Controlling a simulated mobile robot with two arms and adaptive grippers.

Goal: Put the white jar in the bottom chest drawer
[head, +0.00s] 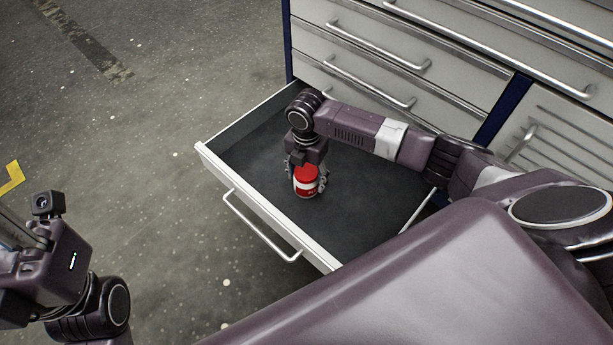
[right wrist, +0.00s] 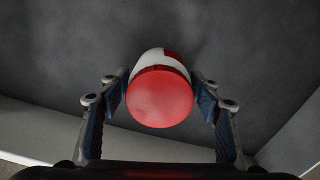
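The white jar (head: 306,182) has a red lid and a red-and-white body. It is inside the open bottom drawer (head: 365,205) of the chest, low over or on the dark drawer floor; I cannot tell if it touches. My right gripper (head: 307,184) points down into the drawer with a finger on each side of the jar.
The chest's upper drawers (head: 400,62) are shut, with metal bar handles. The open drawer's front panel and handle (head: 262,228) face the lower left. Around the jar the drawer floor is empty. Open concrete floor lies left of the chest, with a yellow marking (head: 12,178).

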